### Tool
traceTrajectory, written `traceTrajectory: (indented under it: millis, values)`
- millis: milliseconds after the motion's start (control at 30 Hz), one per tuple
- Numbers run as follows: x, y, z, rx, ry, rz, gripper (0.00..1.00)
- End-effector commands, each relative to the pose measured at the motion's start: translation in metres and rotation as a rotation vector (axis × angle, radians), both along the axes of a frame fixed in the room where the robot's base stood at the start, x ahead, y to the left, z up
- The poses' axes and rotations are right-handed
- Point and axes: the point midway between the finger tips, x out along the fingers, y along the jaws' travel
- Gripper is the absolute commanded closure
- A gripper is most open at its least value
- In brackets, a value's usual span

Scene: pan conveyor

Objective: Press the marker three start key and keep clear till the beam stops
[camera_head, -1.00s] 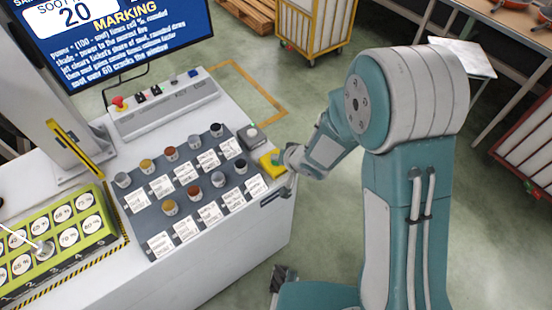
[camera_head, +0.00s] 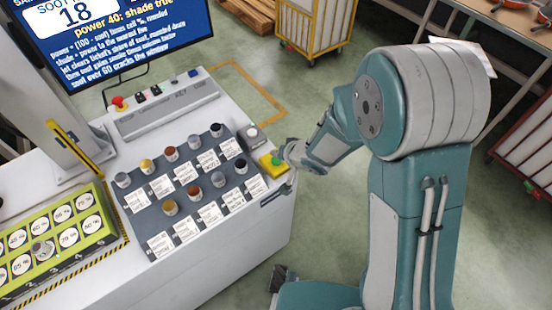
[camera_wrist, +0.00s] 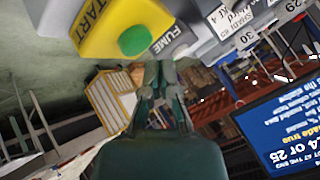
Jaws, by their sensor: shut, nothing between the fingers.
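The yellow start box (camera_head: 272,166) with its green button (camera_head: 277,161) sits at the right front edge of the white bench. In the wrist view the box (camera_wrist: 97,35) reads START and its green button (camera_wrist: 134,40) shows uncovered. My gripper (camera_head: 287,157) is shut and empty, right beside the box; its fingertips (camera_wrist: 160,68) show below the button in the wrist view, apart from it. The screen (camera_head: 110,45) reads soot 18 and "power 40: shade true".
A grey panel (camera_head: 185,190) holds several small pots and white labels. A console (camera_head: 165,105) with a red knob (camera_head: 119,102) stands behind. A grey box with a pale top (camera_head: 252,137) is beside the start box.

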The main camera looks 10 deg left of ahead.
Motion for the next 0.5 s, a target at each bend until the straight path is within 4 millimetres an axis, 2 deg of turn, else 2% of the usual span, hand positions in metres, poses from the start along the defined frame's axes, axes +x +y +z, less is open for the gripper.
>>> traceTrajectory:
  millis: [500]
  values:
    - [0.000,0.000,0.044,0.001,-0.002,0.000,1.00]
